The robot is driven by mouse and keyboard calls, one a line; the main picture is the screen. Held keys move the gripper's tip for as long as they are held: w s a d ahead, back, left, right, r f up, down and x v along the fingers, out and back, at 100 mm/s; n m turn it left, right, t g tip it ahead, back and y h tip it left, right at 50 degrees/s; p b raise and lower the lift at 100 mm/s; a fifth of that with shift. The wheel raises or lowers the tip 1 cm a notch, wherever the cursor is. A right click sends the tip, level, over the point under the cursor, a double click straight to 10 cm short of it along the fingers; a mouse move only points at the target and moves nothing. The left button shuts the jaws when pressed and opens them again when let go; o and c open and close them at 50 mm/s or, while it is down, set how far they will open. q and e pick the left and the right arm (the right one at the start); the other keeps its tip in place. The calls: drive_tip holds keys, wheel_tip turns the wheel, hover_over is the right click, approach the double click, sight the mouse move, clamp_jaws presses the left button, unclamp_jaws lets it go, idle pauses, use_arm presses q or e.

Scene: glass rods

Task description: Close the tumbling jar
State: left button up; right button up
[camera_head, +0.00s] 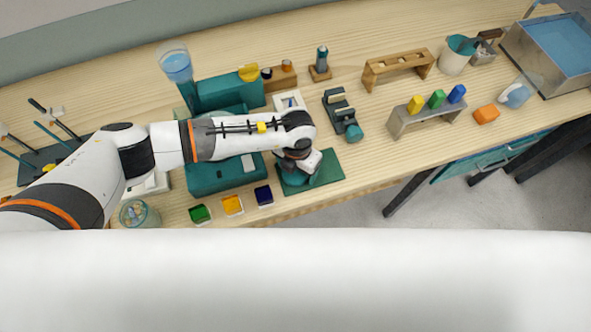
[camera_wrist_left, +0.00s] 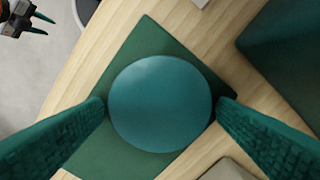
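A round teal lid (camera_wrist_left: 160,104) lies flat on a dark green mat (camera_wrist_left: 150,35) in the left wrist view. My left gripper (camera_wrist_left: 161,99) points down over it, with one textured finger on each side. The fingers are wide apart, very close to the lid's rim, with thin gaps showing. In the head view the left gripper (camera_head: 298,168) is over the green mat (camera_head: 330,170) and hides most of the lid. A glass jar (camera_head: 138,214) with small pieces in it stands at the bench's front left, partly behind my arm. My right gripper (camera_wrist_left: 39,24) shows at the wrist view's top left, fingers apart and empty.
Green (camera_head: 199,214), orange (camera_head: 232,205) and dark blue (camera_head: 264,195) small trays line the front edge between jar and mat. A teal machine (camera_head: 215,178) stands left of the mat. A black-and-teal tool (camera_head: 342,113) lies behind it. Bare bench lies right of the mat.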

sight(297, 171)
use_arm(q)
drive_tip(key=c, duration=0.8)
drive_tip(key=shift+r, duration=0.1)
wheel_tip(297, 171, up, 10)
drive_tip(key=b, duration=0.3)
